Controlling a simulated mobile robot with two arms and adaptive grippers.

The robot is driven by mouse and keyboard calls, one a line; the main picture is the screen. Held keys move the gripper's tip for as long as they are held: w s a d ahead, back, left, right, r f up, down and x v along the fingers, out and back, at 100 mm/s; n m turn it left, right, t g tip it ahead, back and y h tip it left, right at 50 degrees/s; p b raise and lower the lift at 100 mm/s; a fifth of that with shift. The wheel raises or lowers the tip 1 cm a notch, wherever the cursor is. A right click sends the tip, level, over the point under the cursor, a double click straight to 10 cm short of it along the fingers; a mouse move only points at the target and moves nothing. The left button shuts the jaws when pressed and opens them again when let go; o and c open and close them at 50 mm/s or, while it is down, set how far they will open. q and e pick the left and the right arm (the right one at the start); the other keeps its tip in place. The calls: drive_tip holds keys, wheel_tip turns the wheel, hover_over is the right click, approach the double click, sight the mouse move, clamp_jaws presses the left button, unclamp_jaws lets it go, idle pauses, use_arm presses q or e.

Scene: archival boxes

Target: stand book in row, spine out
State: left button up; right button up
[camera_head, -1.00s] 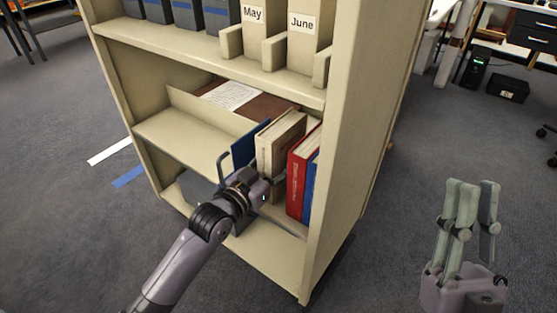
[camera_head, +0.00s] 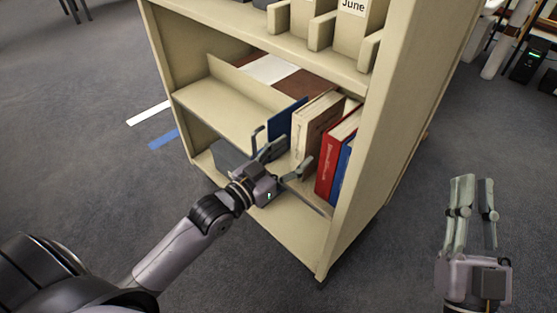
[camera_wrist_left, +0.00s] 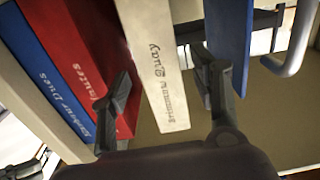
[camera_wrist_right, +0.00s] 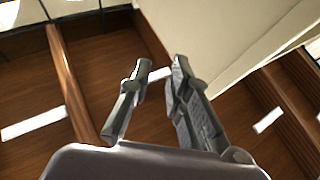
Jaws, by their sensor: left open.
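A cream book (camera_head: 304,122) stands on the cart's lower shelf, spine facing out. Its spine lettering shows in the left wrist view (camera_wrist_left: 157,55). My right gripper (camera_head: 474,180) is open and empty, off the cart's right side.
The cart's side panel (camera_head: 385,165) stands between my two grippers. Labelled tan boxes (camera_head: 351,30) stand on the shelf above.

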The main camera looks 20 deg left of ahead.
use_arm(q)
drive_tip(key=s+d+r+n+t+y, duration=0.1)
drive_tip(key=s+d+r+t, duration=0.3)
drive_tip(key=s+r, duration=0.4)
wheel_tip(320, 180, up, 4)
drive_tip(key=shift+s+d+f+p, duration=0.1)
drive_tip(key=shift+s+d+p, duration=0.2)
drive_tip(key=shift+d, duration=0.3)
use_arm(e)
drive_tip(key=f, duration=0.1)
drive_tip(key=w+f+g, duration=0.1)
drive_tip(key=f+g+h, duration=0.1)
drive_tip(key=shift+w+d+f, duration=0.1)
drive_tip(key=shift+w+f, duration=0.2)
